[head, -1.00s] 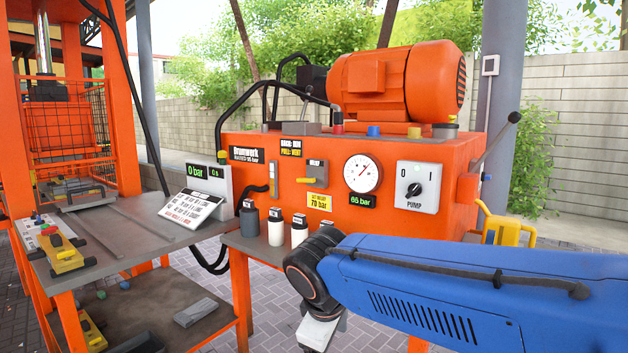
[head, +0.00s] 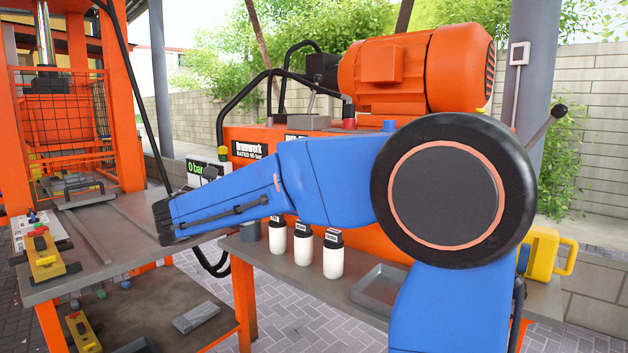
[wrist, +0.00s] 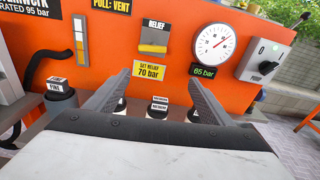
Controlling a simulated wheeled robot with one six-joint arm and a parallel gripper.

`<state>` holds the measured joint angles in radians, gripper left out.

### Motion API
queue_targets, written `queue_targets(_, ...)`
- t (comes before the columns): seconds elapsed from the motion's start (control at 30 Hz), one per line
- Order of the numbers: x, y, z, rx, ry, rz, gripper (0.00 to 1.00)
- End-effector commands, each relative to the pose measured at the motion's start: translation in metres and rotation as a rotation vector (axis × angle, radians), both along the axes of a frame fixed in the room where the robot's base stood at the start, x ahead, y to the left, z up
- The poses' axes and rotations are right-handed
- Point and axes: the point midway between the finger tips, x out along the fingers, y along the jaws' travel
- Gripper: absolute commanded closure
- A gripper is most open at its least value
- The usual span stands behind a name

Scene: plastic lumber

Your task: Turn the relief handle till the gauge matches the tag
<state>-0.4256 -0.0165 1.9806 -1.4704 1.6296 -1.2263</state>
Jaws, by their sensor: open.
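The relief handle (wrist: 153,48) is a yellow lever on a grey plate under a "RELIEF" label, on the orange power unit, in the wrist view. The round white gauge (wrist: 214,43) is to its right, with a "65 bar" display (wrist: 203,71) below it. The yellow tag (wrist: 148,70) reads "SET RELIEF 70 bar" and sits just below the handle. My gripper (wrist: 152,90) is open and empty, its two dark fingers pointing at the panel below the handle, apart from it. In the head view my blue arm hides the handle, gauge and tag.
The pump switch (wrist: 266,60) is right of the gauge. White bottles (head: 333,255) stand on the bench ledge below the panel, close under my fingers. A grey tray (head: 380,289) lies to their right. The press table (head: 110,245) is at left.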

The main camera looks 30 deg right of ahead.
Motion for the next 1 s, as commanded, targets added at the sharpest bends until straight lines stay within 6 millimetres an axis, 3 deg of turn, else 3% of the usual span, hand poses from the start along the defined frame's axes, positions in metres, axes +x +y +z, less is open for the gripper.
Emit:
queue_targets(0.1, 0.013, 0.013, 0.009, -0.066, 0.024, 0.014, 0.25)
queue_targets(0.27, 0.018, 0.011, 0.013, -0.089, 0.03, 0.017, 0.25)
queue_targets(1.0, 0.053, -0.089, 0.012, -0.085, 0.03, 0.015, 0.25)
